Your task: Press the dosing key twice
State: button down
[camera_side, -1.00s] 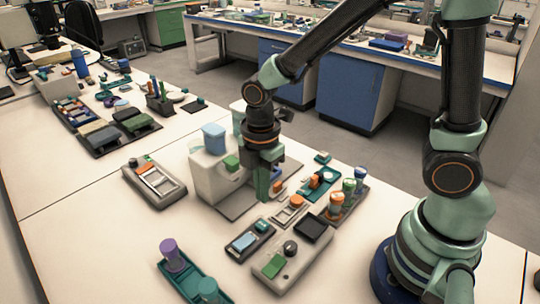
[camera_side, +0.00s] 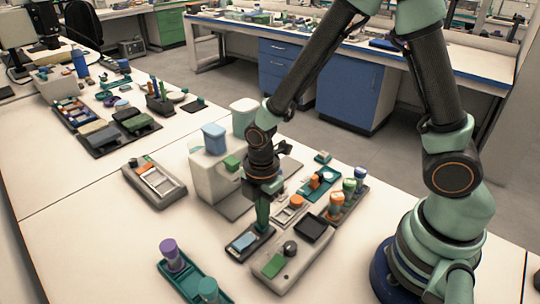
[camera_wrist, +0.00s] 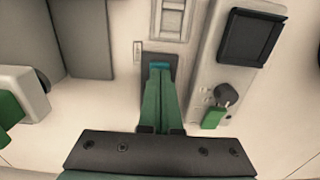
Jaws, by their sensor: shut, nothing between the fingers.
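My gripper (camera_side: 262,226) points down with its green fingers together and nothing between them. Its tips are at the teal key end of a small dark device with a light-blue window (camera_side: 243,241). The fingers cover most of the teal key in the side view. In the wrist view my gripper (camera_wrist: 160,80) lies over the same dark device, and a strip of the teal key (camera_wrist: 158,66) shows just past the tips. I cannot tell whether the tips touch the key. No label marks which key is the dosing key.
A grey box with a black pad, a knob and a green key (camera_side: 273,265) sits close to the right. A white dispenser with a green block (camera_side: 232,163) stands behind.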

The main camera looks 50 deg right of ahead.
jog(key=shift+s+f, duration=0.1)
jog(key=shift+f, duration=0.95)
notch_tip(320, 180, up, 15)
jog(key=shift+w+f, duration=0.15)
jog(key=shift+w, duration=0.05)
dwell(2.3)
jog(key=shift+r, duration=0.75)
jog(key=shift+f, duration=0.1)
notch_tip(320, 180, down, 14)
jog(key=shift+r, duration=0.1)
